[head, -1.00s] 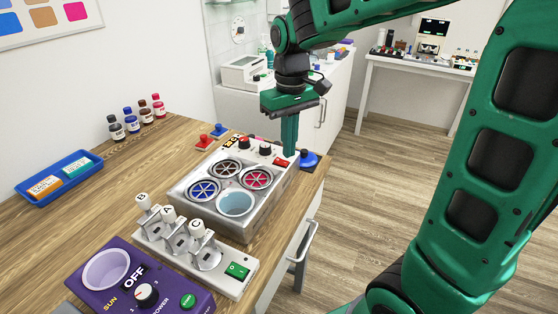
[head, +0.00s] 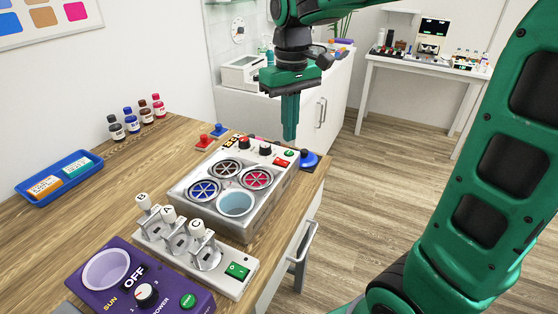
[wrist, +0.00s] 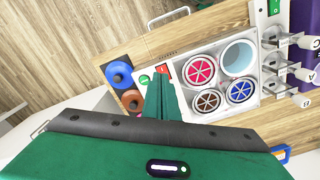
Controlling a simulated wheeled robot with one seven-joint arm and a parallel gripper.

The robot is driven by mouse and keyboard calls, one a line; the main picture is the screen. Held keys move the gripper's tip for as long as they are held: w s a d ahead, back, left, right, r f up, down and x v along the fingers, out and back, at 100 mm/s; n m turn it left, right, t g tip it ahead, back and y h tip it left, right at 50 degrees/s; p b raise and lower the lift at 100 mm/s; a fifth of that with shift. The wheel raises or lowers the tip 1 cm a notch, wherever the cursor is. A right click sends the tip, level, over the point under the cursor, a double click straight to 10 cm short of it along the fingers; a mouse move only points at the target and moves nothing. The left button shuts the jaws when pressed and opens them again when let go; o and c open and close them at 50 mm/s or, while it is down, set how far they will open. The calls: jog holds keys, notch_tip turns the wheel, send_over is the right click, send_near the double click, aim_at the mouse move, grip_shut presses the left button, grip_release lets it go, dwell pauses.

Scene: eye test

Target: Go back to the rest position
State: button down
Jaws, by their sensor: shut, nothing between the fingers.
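My gripper (head: 290,118) is shut and empty, pointing down above the back edge of the metal box with round wells (head: 240,226). Its green fingers also show in the wrist view (wrist: 163,98), pressed together, in front of part of that box. The box holds blue, brown and red fan-like wells and a pale blue cup (head: 236,203). A red switch (head: 282,162) and black knobs sit at its back edge. No contact between the fingers and the box can be seen.
A row of levers (head: 185,240) and a purple SUN device (head: 140,285) stand in front of the box. Stamps (head: 308,160), small bottles (head: 138,116) and a blue tray (head: 58,178) are on the wooden table. Open floor lies to the right.

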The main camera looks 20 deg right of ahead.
jog(key=s+d+f+m, duration=0.4)
jog(key=s+d, duration=0.3)
jog(key=s, duration=0.5)
jog(key=s+d+f+m, duration=0.4)
jog(key=s+d, duration=0.4)
jog(key=s, duration=0.4)
jog(key=shift+d+f+m, duration=0.2)
jog(key=shift+f+m, duration=0.1)
jog(key=shift+f, duration=0.2)
jog(key=shift+w, duration=0.1)
jog(key=shift+w+f, duration=0.25)
jog(key=shift+w, duration=0.35)
jog(key=c, duration=2.4)
grip_release()
jog(key=shift+c, duration=0.2)
